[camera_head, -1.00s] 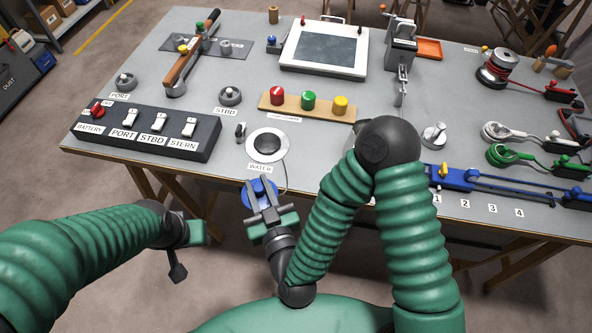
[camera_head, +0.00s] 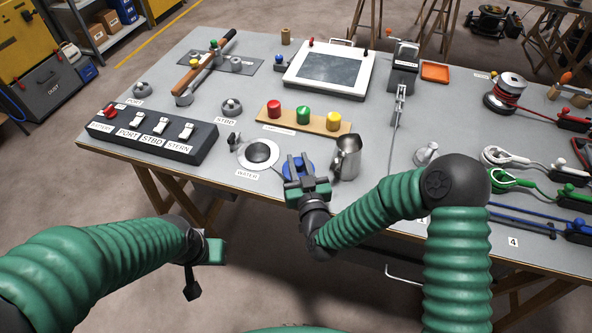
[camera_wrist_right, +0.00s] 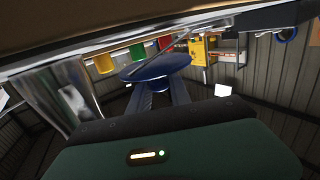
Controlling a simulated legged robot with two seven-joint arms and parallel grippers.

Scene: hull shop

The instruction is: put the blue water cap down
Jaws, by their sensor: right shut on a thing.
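My right gripper (camera_head: 302,180) is shut on the blue water cap (camera_head: 296,167), at the near edge of the grey table. The cap also shows in the right wrist view (camera_wrist_right: 156,67), at the fingertips. It lies between the round WATER filler (camera_head: 258,154) on its left and a metal jug (camera_head: 345,157) on its right. I cannot tell whether the cap touches the tabletop. The filler shows a light ring with a dark centre. My left gripper (camera_head: 212,251) is off the table at the lower left; its fingers do not show clearly.
A wooden strip (camera_head: 287,121) with red, green and yellow buttons is behind the cap. The black switch panel (camera_head: 150,135) is to the left. The jug (camera_wrist_right: 70,95) looms close at left in the right wrist view.

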